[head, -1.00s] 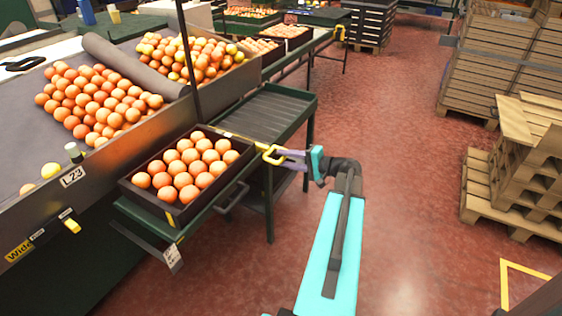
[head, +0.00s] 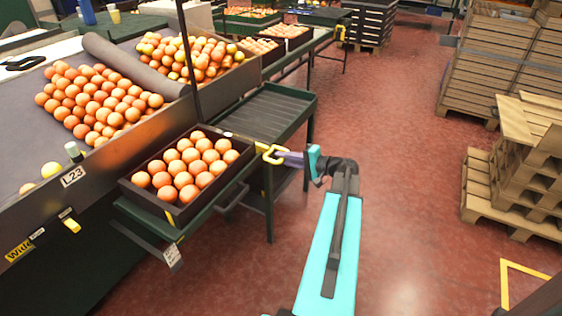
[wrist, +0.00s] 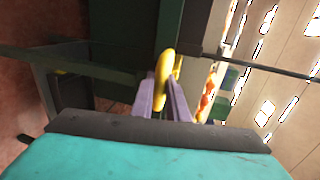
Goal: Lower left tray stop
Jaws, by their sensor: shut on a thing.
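The tray stop has a yellow loop handle (head: 267,153) at the right end of the near stand, beside the dark crate of oranges (head: 172,207). My gripper (head: 278,155), with purple fingers, is shut on this handle. In the wrist view the yellow handle (wrist: 165,66) passes between the two fingers (wrist: 160,92). The crate sits on a green stand, close to the left of the handle. The fingers partly hide the handle, and the stop's exact angle is hard to tell.
An empty slatted green shelf (head: 265,112) lies just behind the gripper. A sloped bin of oranges (head: 14,165) stands at left. A similar yellow handle (head: 341,33) shows farther back. Wooden pallets (head: 480,205) stand at right, with clear red floor between.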

